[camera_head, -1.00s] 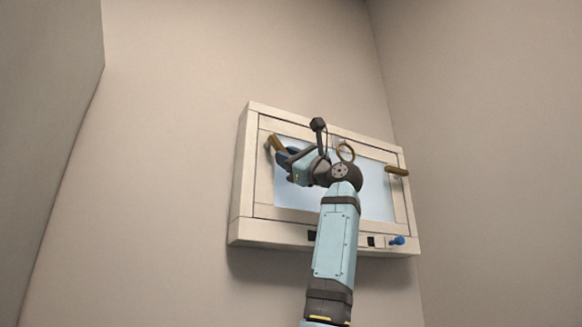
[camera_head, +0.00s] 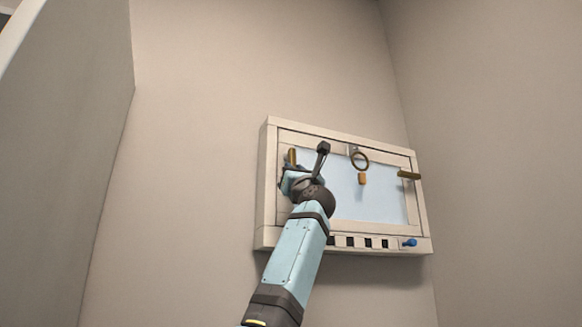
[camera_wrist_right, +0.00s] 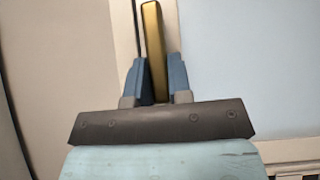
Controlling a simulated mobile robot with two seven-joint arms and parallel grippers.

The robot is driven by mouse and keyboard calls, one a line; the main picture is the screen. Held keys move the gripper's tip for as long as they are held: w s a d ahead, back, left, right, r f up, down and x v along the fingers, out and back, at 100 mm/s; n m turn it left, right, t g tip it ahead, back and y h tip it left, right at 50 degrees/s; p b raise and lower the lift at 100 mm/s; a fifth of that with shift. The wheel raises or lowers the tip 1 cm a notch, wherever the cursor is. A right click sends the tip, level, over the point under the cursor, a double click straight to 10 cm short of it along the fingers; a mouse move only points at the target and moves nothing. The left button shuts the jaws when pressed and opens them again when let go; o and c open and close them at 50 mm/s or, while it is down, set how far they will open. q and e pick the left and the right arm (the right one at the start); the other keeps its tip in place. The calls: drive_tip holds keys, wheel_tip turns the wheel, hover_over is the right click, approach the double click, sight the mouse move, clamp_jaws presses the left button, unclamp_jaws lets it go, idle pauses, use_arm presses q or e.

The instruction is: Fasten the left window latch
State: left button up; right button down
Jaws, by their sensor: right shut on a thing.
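The window (camera_head: 370,204) is a pale pane in a cream frame on the wall. Its left latch (camera_head: 291,156) is a brass handle at the left side of the frame, standing nearly upright. In the right wrist view the latch (camera_wrist_right: 152,35) is a long brass bar running up between the blue fingers. My right gripper (camera_head: 291,180) is shut on this latch; its fingers (camera_wrist_right: 160,68) lie on both sides of the bar. The latch's lower end is hidden by the gripper. My left gripper is not in view.
The right latch (camera_head: 408,175) lies about level on the right side of the frame. A brass ring (camera_head: 360,152) with a small brass piece (camera_head: 362,179) below it is at the top middle. A blue knob (camera_head: 410,242) is at the lower right. A wall corner is to the right.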

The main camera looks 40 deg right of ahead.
drive_tip(key=shift+a+m+h, duration=0.1)
drive_tip(key=shift+m+h, duration=0.2)
drive_tip(key=shift+m, duration=0.1)
drive_tip(key=c, duration=1)
unclamp_jaws()
drive_tip(key=shift+c, duration=0.2)
drive_tip(key=shift+s+f, duration=0.1)
drive_tip(key=shift+f, duration=0.05)
drive_tip(key=b+v, duration=0.4)
drive_tip(key=v, duration=0.9)
drive_tip(key=shift+s+a, duration=0.2)
